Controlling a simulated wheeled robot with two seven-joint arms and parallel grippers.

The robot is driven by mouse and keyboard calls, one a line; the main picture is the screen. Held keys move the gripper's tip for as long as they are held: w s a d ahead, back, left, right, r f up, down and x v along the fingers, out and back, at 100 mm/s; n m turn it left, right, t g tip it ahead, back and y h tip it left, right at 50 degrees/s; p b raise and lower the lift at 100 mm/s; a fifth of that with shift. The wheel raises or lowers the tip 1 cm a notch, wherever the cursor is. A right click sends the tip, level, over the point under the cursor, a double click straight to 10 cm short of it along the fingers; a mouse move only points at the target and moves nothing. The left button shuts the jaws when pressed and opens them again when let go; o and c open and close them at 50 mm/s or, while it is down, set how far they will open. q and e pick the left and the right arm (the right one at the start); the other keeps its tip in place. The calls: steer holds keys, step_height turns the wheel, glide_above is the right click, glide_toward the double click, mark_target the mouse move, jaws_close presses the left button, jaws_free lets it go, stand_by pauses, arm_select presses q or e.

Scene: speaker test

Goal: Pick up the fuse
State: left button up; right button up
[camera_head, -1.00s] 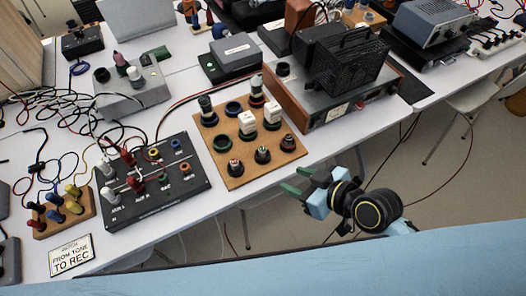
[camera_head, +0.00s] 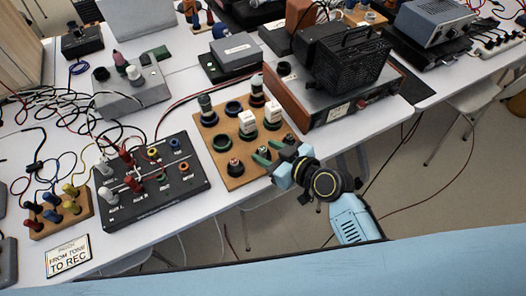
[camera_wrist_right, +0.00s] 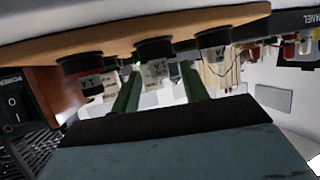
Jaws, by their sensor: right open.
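A wooden board (camera_head: 209,143) with several dark round holders lies on the table. In the wrist view, which looks upside down, the board (camera_wrist_right: 120,34) is at the top. A fuse in a black holder (camera_wrist_right: 154,70) appears between the two fingers (camera_wrist_right: 160,92); I see no grip on it. My left gripper is not in view.
A black panel with plugs and knobs (camera_head: 150,195) lies left of the board. A wood-sided amplifier (camera_head: 330,108) stands close on the right. Tangled cables (camera_head: 60,120) and a sign (camera_head: 68,256) are at left. The table's front edge is under my right arm.

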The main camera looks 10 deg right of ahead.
mark_target(265, 150)
steer(key=x, duration=0.4)
steer(key=shift+w+r, duration=0.1)
steer(key=shift+r, duration=0.05)
jaws_close()
